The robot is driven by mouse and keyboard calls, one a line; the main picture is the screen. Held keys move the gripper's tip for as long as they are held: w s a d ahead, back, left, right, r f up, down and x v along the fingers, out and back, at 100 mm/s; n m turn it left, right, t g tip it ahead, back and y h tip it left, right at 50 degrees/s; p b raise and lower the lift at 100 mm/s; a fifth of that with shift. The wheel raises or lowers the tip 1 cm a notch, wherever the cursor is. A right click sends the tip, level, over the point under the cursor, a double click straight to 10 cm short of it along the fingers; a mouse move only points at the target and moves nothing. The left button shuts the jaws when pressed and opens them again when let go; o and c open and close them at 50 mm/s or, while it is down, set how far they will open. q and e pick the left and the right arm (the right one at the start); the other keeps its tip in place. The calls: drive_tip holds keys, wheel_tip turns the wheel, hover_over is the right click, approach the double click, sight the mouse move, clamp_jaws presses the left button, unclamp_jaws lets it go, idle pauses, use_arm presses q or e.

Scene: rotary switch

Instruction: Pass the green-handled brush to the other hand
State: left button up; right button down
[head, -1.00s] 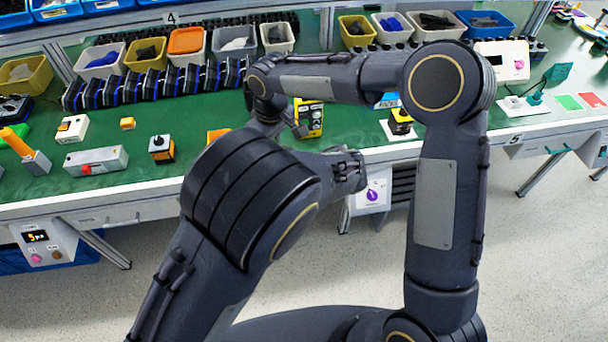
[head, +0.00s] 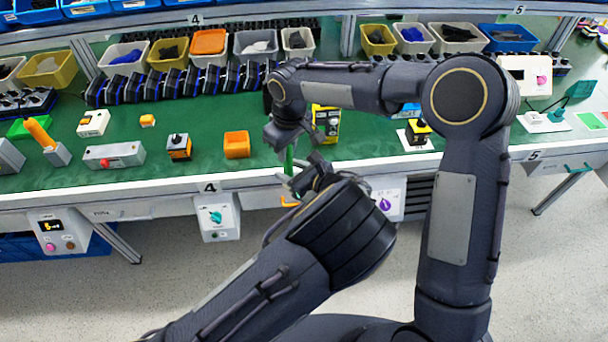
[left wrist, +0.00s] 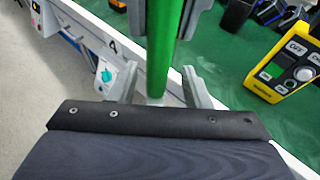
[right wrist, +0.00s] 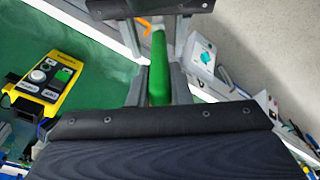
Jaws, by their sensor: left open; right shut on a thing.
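The brush's green handle (head: 289,158) stands roughly upright over the bench's front edge in the head view. My right gripper (head: 284,143) is shut on it from above; the right wrist view shows the handle (right wrist: 159,75) between the fingers. My left gripper (head: 291,178) is just below, open, with its fingers on either side of the brush. In the left wrist view the handle (left wrist: 161,45) runs between the spread fingers, with a gap at each side. A small orange part (head: 290,202) shows below the left gripper; I cannot tell whether it belongs to the brush.
A yellow control box (head: 326,122) stands on the green bench (head: 205,165) just right of the grippers. An orange block (head: 236,144) lies to the left. A white box with a teal knob (head: 217,217) hangs on the bench front. Bins line the back.

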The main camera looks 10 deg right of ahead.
use_arm(q)
drive_tip(key=shift+x, duration=1)
drive_tip(key=c, duration=0.9)
clamp_jaws()
use_arm(e)
drive_tip(key=c, duration=1.3)
unclamp_jaws()
drive_tip(key=shift+o, duration=0.2)
